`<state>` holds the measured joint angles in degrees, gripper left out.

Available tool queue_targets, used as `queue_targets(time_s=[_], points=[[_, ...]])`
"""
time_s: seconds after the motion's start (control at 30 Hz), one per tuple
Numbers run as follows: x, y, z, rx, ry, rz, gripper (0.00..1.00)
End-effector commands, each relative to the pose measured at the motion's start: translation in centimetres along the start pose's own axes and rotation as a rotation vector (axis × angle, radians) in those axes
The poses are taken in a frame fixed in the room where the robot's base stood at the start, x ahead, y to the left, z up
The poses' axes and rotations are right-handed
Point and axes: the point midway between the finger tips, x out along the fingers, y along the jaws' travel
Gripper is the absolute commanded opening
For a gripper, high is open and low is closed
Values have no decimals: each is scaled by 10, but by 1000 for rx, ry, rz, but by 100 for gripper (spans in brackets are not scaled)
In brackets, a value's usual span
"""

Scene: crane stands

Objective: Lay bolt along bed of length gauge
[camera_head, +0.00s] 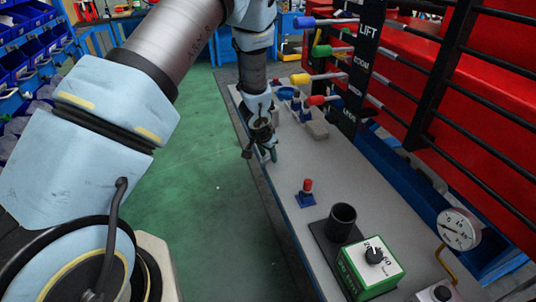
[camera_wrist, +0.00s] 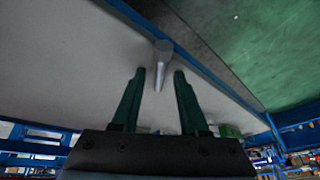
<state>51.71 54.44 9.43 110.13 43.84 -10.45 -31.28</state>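A grey bolt (camera_wrist: 162,62) with a wide head shows in the wrist view near the blue edge of the table. Its shank points down the picture, into the gap between my fingertips. My gripper (camera_wrist: 160,73) has two dark green fingers spread apart, with a visible gap on each side of the shank. In the head view my gripper (camera_head: 262,152) is low over the table's left edge, and the bolt cannot be made out there. I cannot pick out the length gauge for sure; small blue and grey fixtures (camera_head: 312,125) stand beyond my gripper.
The grey table (camera_head: 285,175) is clear in its middle. A red-topped blue piece (camera_head: 306,193), a black cup (camera_head: 342,218), a green dial box (camera_head: 370,265) and a pressure gauge (camera_head: 458,230) stand nearer. A black rack with coloured handles (camera_head: 325,51) lines the right side.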

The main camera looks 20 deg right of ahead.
Motion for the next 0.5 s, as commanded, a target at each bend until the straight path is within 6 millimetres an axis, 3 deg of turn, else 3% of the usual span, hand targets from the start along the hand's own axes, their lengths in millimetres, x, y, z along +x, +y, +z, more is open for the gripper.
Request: queue_targets(time_s=[0.3, 0.5], points=[[0, 0, 0, 2, 0, 0, 44], [-25, -1, 0, -3, 4, 0, 44]])
